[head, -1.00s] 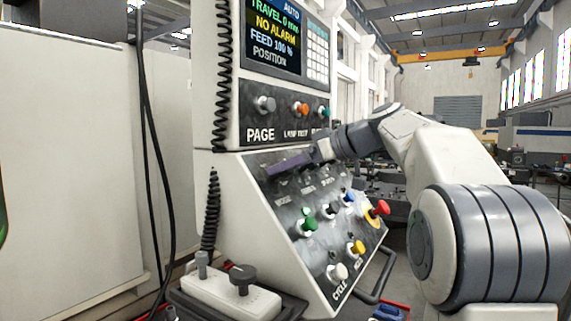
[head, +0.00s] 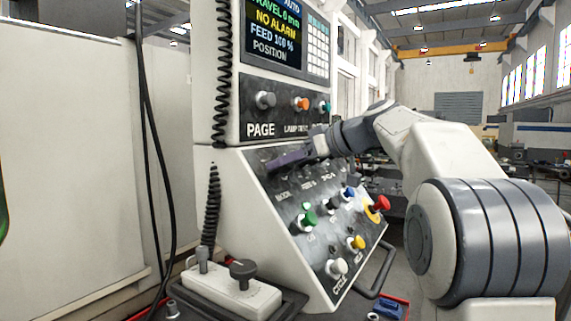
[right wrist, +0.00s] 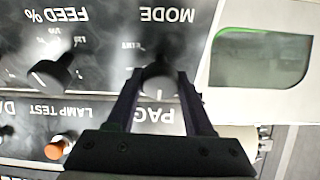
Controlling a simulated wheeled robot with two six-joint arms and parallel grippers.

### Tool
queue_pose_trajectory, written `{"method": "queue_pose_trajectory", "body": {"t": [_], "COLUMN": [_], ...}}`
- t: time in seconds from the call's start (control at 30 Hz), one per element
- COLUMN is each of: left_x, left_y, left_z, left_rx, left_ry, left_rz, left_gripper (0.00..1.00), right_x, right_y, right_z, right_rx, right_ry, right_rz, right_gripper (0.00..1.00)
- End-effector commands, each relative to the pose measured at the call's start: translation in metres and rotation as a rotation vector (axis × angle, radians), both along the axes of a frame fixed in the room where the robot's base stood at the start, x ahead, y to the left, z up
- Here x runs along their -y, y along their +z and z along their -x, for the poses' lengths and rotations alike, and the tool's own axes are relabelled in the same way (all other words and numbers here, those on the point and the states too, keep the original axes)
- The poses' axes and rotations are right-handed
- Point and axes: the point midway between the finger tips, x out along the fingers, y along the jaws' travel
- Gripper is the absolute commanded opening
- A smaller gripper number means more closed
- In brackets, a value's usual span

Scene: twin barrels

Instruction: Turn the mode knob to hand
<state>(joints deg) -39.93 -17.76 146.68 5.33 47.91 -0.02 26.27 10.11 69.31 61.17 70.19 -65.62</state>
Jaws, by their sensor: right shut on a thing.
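The mode knob (right wrist: 158,78) is a dark knob on the black sloped panel, under the upside-down MODE label in the right wrist view. My right gripper (right wrist: 160,74) is shut on it, one finger on each side. In the head view my right gripper (head: 288,158) reaches in from the right to the upper left of the sloped panel (head: 330,215) and hides the knob. The small position marks around the knob are partly covered, and I cannot read which one it points to. The screen (head: 275,35) shows AUTO at its top. My left gripper is not in view.
A FEED % knob (right wrist: 62,72) sits beside the mode knob. Grey, orange and teal PAGE-row buttons (head: 265,100) are just above. Green (head: 308,219), blue, yellow and white buttons and a red emergency stop (head: 381,203) are below. A white box with knobs (head: 235,290) stands at the front.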

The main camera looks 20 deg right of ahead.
Motion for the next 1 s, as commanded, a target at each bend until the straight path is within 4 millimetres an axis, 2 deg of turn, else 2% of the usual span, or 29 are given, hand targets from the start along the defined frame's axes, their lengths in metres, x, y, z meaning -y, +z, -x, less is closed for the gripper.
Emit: {"method": "queue_pose_trajectory", "body": {"t": [0.43, 1.0], "left_x": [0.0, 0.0], "left_y": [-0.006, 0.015], "left_z": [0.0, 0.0], "left_rx": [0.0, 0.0], "left_ry": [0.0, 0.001], "left_rz": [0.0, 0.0], "left_gripper": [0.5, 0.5], "right_x": [0.001, 0.002], "right_y": [0.002, 0.003], "right_z": [0.0, -0.001], "right_rx": [-0.167, -0.398], "right_ry": [-0.221, -0.514], "right_rz": [-0.22, -0.515], "right_gripper": [0.0, 0.0]}}
